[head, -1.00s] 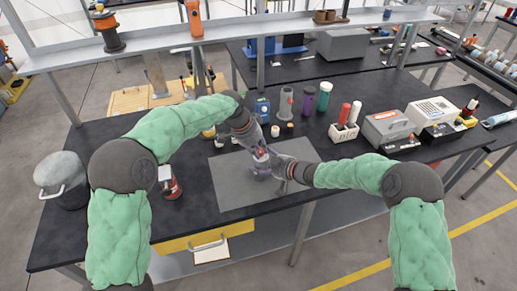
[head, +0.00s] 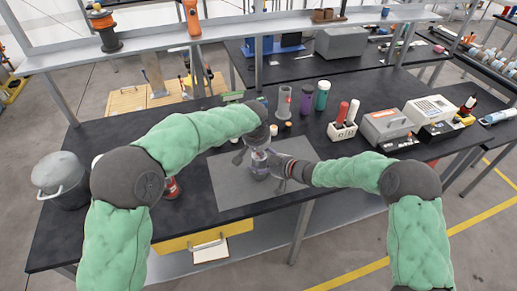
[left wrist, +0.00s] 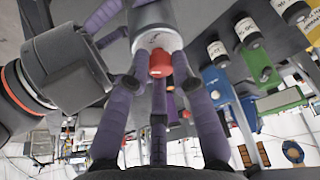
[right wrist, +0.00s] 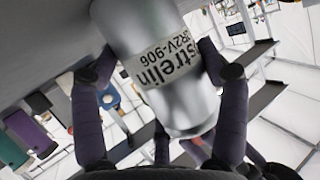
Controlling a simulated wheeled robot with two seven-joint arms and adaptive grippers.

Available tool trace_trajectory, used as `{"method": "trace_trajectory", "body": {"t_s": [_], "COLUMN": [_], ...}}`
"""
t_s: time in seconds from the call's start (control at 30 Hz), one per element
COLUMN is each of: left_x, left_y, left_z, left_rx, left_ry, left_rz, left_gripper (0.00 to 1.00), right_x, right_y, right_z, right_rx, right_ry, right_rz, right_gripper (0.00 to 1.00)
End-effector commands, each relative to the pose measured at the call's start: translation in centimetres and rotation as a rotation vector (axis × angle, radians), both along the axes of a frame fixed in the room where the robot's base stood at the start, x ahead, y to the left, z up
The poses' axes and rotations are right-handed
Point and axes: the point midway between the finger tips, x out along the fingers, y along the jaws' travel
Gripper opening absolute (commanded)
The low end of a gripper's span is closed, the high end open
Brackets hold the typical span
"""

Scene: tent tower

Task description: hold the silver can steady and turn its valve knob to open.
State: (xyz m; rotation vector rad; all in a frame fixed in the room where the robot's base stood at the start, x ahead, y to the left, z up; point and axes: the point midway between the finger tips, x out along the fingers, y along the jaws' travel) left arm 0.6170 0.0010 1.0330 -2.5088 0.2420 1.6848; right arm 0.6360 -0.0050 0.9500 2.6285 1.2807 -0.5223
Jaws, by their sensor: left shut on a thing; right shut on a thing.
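The silver can (right wrist: 180,100), with black lettering on a white label, is between the fingers of my right gripper (right wrist: 157,75), which is shut on it. In the head view the can (head: 260,158) stands over the grey mat (head: 225,190), largely hidden by both hands. The red valve knob (left wrist: 160,62) is at the can's end in the left wrist view. My left gripper (left wrist: 158,78) has its purple fingers around the knob and is shut on it. In the head view the left gripper (head: 257,150) comes from above and the right gripper (head: 272,165) from the right side.
Behind the mat stand a grey cylinder (head: 284,103), a purple bottle (head: 306,100) and a green bottle (head: 322,95). A white holder (head: 342,131) with red-handled items is to the right. A grey pot (head: 62,178) is at the far left. The mat's front is clear.

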Motion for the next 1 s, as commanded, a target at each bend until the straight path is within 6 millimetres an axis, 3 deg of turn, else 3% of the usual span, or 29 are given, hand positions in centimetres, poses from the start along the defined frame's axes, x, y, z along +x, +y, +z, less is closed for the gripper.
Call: {"method": "trace_trajectory", "body": {"t_s": [0.5, 1.0], "left_x": [0.29, 0.3], "left_y": [-0.21, -0.21], "left_z": [0.19, 0.22], "left_rx": [0.0, 0.0], "left_ry": [-0.006, -0.006], "left_rz": [0.407, 0.53], "left_gripper": [0.0, 0.0], "right_x": [-0.24, -0.23], "right_y": [0.11, 0.06], "right_z": [-0.23, -0.25], "right_rx": [-0.001, -0.001], "right_ry": [0.004, 0.005], "right_rz": [0.004, 0.003], "right_gripper": [0.18, 0.18]}}
